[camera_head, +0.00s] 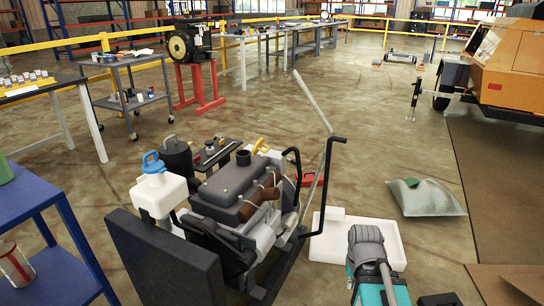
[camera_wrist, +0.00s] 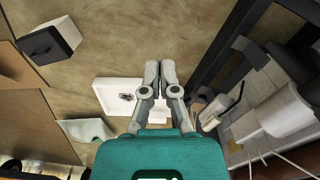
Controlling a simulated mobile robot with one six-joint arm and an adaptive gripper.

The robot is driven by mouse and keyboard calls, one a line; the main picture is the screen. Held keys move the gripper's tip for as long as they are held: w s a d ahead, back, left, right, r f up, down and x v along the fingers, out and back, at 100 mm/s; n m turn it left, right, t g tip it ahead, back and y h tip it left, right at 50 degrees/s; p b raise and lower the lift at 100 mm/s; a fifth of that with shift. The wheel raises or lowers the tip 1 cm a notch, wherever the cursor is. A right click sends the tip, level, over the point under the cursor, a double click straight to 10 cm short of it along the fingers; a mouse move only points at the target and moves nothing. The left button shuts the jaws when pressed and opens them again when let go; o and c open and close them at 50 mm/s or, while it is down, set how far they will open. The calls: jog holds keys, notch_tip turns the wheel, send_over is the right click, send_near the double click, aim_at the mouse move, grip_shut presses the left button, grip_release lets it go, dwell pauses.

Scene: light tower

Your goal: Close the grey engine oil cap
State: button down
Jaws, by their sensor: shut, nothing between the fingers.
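The engine (camera_head: 235,190) stands on a dark frame in the middle of the head view. A short dark grey round filler part (camera_head: 243,157) sticks up from its top cover. I cannot tell whether this is the grey oil cap or an open neck. My gripper (camera_wrist: 160,70) is shut and empty in the wrist view, pointing down over the floor beside the engine stand. It is apart from the engine, whose side shows at the right of the wrist view (camera_wrist: 265,110). A teal and grey part of my arm shows low in the head view.
A white tray (camera_head: 333,240) lies on the floor right of the engine, with a small dark object (camera_wrist: 127,97) in it. A white tank with a blue cap (camera_head: 153,162) and a bent black bar (camera_head: 325,180) flank the engine.

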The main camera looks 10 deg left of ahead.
jog(key=shift+w, duration=0.1)
jog(key=w+a+m+t+b, duration=0.2)
jog(key=w+m+t, duration=0.2)
jog(key=w, duration=0.4)
jog(key=w+a+r+m+t+b, duration=0.1)
jog(key=w+a+m+t+b, duration=0.15)
jog(key=w, duration=0.45)
jog(key=w+a+m+t+b, duration=0.1)
jog(key=w+m+t+b, duration=0.1)
jog(key=w+m+t, duration=0.45)
jog(key=w+a+r+m+t+y+b, duration=0.2)
jog(key=w+a+r+t+y+b, duration=0.1)
jog(key=a, duration=0.5)
jog(key=w+a+r+m+t+y+b, duration=0.2)
jog(key=w+a+r+t+y+b, duration=0.1)
jog(key=w+a+r+t+y, duration=0.1)
jog(key=w+a+r+y, duration=0.1)
jog(key=w+a+r, duration=0.1)
jog(key=a+r, duration=0.1)
jog(key=shift+a+r+m+y, duration=0.3)
jog(key=shift+a+r, duration=0.1)
jog(key=shift+r, duration=0.35)
jog(key=shift+w, duration=0.1)
